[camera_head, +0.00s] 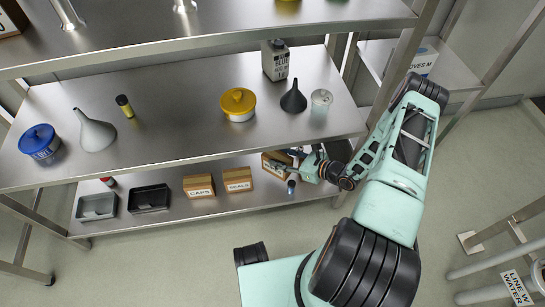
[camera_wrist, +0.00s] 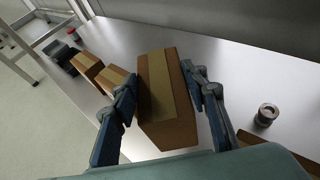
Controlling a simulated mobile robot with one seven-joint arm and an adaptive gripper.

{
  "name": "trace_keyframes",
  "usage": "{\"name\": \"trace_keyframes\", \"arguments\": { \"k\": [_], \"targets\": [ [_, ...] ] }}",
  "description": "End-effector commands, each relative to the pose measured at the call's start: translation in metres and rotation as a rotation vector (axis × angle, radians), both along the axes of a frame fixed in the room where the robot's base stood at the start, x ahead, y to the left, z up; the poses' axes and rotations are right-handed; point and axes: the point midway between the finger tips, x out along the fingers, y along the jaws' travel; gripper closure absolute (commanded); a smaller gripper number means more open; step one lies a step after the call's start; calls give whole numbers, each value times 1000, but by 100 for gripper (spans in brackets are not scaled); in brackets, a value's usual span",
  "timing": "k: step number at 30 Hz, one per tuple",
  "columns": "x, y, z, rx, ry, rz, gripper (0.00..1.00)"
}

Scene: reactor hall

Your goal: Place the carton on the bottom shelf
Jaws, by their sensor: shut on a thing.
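A brown cardboard carton (camera_wrist: 166,100) with a lighter tape strip sits between the fingers of my gripper (camera_wrist: 160,80) in the wrist view. The fingers press its two long sides. In the head view the carton (camera_head: 272,162) shows partly behind my gripper (camera_head: 290,168), at the right part of the bottom shelf (camera_head: 225,204), below the middle shelf's front edge. The carton is over the grey metal shelf surface (camera_wrist: 225,60) in the wrist view. I cannot tell whether its underside touches the shelf.
Cartons marked CAPS (camera_head: 199,187) and SEALS (camera_head: 238,180) stand left of the held carton. A grey tray (camera_head: 97,207) and a black tray (camera_head: 150,198) lie further left. The middle shelf (camera_head: 180,140) overhangs.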

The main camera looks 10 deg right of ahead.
Motion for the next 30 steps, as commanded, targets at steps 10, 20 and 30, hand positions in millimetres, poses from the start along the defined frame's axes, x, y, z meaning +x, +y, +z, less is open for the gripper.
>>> {"name": "trace_keyframes", "arguments": {
  "k": [10,20,30],
  "targets": [
    [2,1,-14,1,-1,-2,100],
    [1,1,-50,2,-1,-3,100],
    [2,1,-71,1,-1,-2,100]
  ]
}}
